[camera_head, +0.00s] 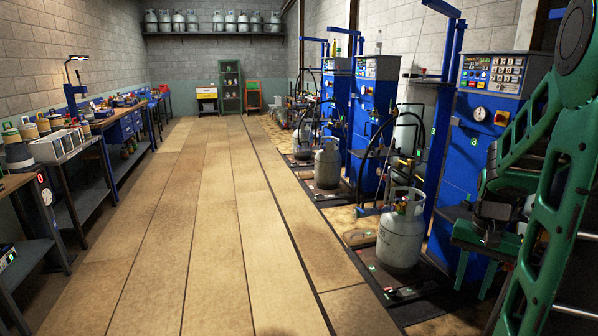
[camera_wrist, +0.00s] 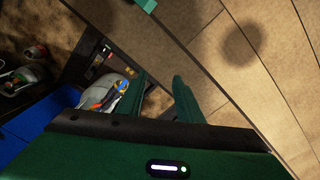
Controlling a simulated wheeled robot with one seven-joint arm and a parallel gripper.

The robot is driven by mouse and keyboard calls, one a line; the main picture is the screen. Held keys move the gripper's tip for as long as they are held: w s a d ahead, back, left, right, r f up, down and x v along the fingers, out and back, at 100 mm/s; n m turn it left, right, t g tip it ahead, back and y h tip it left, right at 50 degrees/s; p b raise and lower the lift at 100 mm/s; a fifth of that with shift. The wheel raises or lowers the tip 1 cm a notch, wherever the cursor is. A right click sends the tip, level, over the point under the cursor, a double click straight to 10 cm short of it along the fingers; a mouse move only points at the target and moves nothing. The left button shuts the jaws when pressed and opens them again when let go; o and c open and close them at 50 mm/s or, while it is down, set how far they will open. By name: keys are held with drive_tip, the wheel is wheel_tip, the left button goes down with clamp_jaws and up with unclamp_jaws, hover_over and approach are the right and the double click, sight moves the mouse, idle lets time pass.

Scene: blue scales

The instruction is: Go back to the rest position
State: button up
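My gripper (camera_head: 473,288) hangs at the right of the head view, below my green arm, in front of the nearest blue scale cabinet (camera_head: 478,150). In the wrist view my gripper (camera_wrist: 160,78) shows two green fingers standing apart with nothing between them. The nearest grey gas cylinder (camera_head: 401,238) stands upright on a scale platform, left of my gripper and apart from it. What seems to be its top (camera_wrist: 113,92) shows left of the fingers in the wrist view.
More blue scales with cylinders (camera_head: 327,163) line the right side. Workbenches with tools (camera_head: 122,124) line the left wall. Several cylinders sit on a high shelf (camera_head: 215,35) at the back. The wooden floor (camera_head: 215,220) between is clear.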

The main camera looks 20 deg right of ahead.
drive_tip(key=s+a+r+n, duration=0.2)
drive_tip(key=s+a, duration=0.3)
drive_tip(key=a, duration=0.2)
drive_tip(key=s+a+r+n, duration=0.2)
drive_tip(key=s+a, duration=0.3)
drive_tip(key=a, duration=0.3)
drive_tip(key=shift+s+r+n+y, duration=0.3)
drive_tip(key=shift+s+r+n, duration=0.1)
drive_tip(key=shift+n, duration=0.1)
